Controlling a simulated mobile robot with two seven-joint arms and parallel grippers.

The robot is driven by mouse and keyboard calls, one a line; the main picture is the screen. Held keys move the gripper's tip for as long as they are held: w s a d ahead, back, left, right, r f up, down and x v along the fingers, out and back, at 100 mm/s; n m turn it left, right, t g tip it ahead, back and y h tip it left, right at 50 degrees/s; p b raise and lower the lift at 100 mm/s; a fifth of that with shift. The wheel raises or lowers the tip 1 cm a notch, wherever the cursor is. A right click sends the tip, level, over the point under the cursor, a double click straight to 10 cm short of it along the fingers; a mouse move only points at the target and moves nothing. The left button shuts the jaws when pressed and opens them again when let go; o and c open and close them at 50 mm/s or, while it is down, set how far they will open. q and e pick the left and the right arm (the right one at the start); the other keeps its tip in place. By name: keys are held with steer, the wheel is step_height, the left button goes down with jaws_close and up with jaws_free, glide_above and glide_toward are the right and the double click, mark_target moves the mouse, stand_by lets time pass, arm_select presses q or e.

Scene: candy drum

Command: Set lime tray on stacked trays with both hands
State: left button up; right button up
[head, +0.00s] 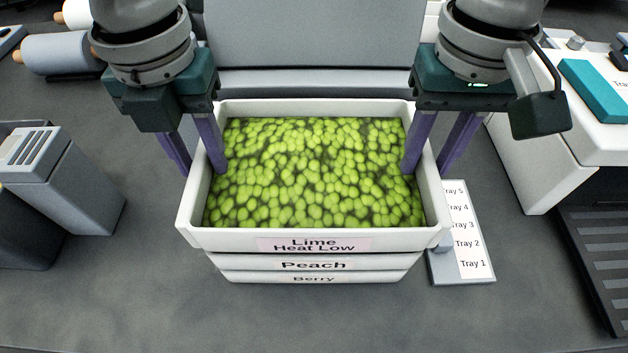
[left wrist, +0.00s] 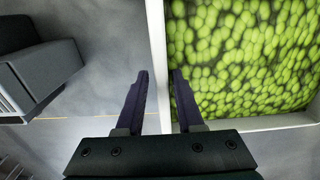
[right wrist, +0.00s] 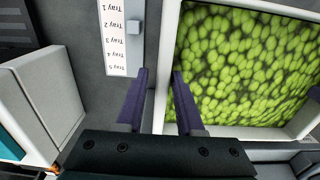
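The lime tray (head: 313,240) is white, full of green candies and labelled "Lime Heat Low". In the head view it is over the peach tray (head: 313,265), which sits on the berry tray (head: 313,279). The lime tray looks level; I cannot tell whether it touches the peach tray. My left gripper (head: 200,172) is shut on its left wall, one finger inside and one outside. My right gripper (head: 427,172) holds its right wall the same way. The gripped walls show in the left wrist view (left wrist: 157,60) and right wrist view (right wrist: 168,50).
A card listing tray numbers (head: 467,235) lies right of the stack. A grey bin-like unit (head: 75,180) stands at left, a white machine (head: 545,150) at right. A grey panel (head: 313,40) rises behind the trays. The bench in front is clear.

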arm_select(q)
steer(key=shift+o, duration=0.6)
arm_select(e)
steer(key=shift+o, duration=0.6)
steer(key=shift+a, duration=0.1)
arm_select(q)
steer(key=shift+d+r, duration=0.1)
arm_select(e)
steer(key=shift+r, duration=0.15)
arm_select(q)
step_height(320, 180, up, 12)
arm_select(e)
step_height(320, 180, up, 12)
